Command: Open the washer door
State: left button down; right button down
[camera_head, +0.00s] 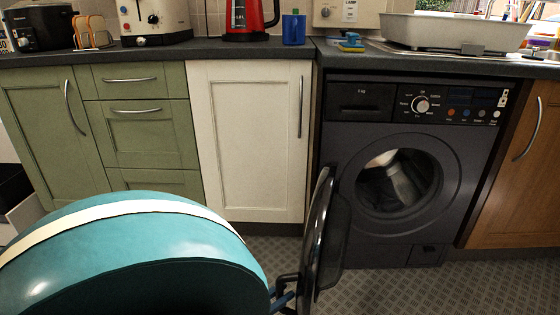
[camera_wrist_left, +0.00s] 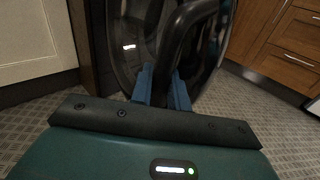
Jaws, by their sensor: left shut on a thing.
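The dark grey washer (camera_head: 385,240) stands under the counter at the right in the head view. Its round door (camera_head: 325,240) is swung open to the left, seen nearly edge-on, and the drum opening (camera_head: 398,185) shows light cloth inside. My left gripper (camera_head: 283,297) is at the outer edge of the door, at the bottom of the head view, mostly behind my teal arm. In the left wrist view its blue fingers (camera_wrist_left: 162,88) are shut on the dark door handle (camera_wrist_left: 178,45). The glossy door (camera_wrist_left: 125,45) also shows there. My right gripper is not in view.
A white cabinet (camera_head: 250,140) and green cabinets (camera_head: 140,130) stand left of the washer. A wooden cabinet (camera_head: 520,180) stands at its right. The counter above holds a red kettle (camera_head: 248,20) and a white basin (camera_head: 455,32). The patterned floor (camera_head: 390,290) before the washer looks clear.

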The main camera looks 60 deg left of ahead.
pick_arm(q)
jog(key=c, duration=1.4)
grip_release()
jog(key=shift+s, duration=0.25)
jog(key=s+d+p, duration=0.1)
jog(key=s+p, duration=0.2)
jog(key=s, duration=0.9)
jog(key=shift+s+d, duration=0.25)
jog(key=shift+s, duration=0.1)
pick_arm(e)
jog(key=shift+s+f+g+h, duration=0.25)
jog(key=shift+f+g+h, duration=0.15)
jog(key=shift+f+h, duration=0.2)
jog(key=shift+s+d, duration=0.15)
